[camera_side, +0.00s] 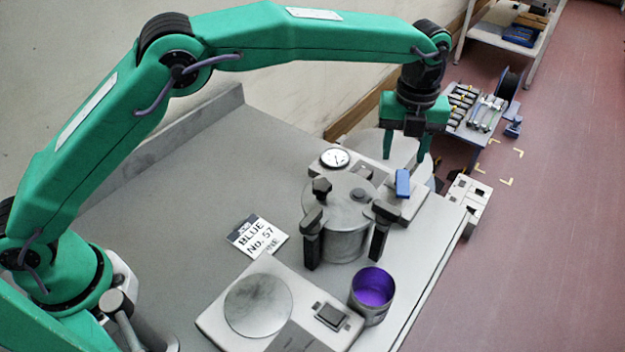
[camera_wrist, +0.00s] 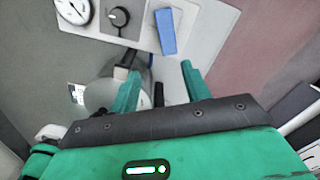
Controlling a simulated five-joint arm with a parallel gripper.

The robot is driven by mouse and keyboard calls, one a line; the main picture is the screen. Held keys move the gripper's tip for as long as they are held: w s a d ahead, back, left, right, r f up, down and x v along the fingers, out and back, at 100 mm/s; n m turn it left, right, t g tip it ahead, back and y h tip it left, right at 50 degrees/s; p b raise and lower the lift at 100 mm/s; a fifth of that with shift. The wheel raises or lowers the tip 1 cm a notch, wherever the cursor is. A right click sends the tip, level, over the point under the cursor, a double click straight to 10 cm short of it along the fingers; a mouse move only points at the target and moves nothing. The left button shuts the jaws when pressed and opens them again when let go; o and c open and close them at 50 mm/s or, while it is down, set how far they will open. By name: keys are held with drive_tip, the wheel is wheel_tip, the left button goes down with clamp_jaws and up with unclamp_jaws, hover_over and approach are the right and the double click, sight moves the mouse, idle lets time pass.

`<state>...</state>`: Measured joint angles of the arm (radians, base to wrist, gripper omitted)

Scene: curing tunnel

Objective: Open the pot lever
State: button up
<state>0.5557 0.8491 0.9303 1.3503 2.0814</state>
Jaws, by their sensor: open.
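The likely pot lever is a blue handle (camera_side: 402,184) on a pale panel (camera_side: 412,207). It also shows in the wrist view (camera_wrist: 165,32), beyond my fingertips. My gripper (camera_side: 405,157) is open and empty; in the side view it hangs with its fingers pointing down, just above and behind the handle. In the wrist view my gripper (camera_wrist: 161,70) has nothing between its fingertips. The metal pot (camera_side: 345,238) stands left of the handle, its lid held by black clamps. The pot (camera_wrist: 103,94) is partly hidden by a finger in the wrist view.
A round gauge (camera_side: 334,158) and a black knob (camera_wrist: 118,17) share the panel. A purple-lined cup (camera_side: 372,290) and a scale-like plate (camera_side: 258,305) stand in front. A label card (camera_side: 257,237) lies left of the pot. The bench's left part is clear.

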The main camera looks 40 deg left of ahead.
drive_tip(key=s+a+r+n, duration=0.2)
drive_tip(key=a+n, duration=0.3)
drive_tip(key=n, duration=0.4)
drive_tip(key=s+a+r+n+t, duration=0.1)
drive_tip(key=a+r+n, duration=0.4)
drive_tip(key=n, duration=0.5)
drive_tip(key=s+a+r+n, duration=0.2)
drive_tip(key=a+r+n, duration=0.2)
drive_tip(key=n, duration=0.6)
drive_tip(key=shift+s+a+r+t, duration=0.2)
drive_tip(key=shift+s+a+t, duration=0.15)
drive_tip(key=shift+a, duration=0.25)
idle(0.3)
drive_tip(key=shift+h, duration=0.3)
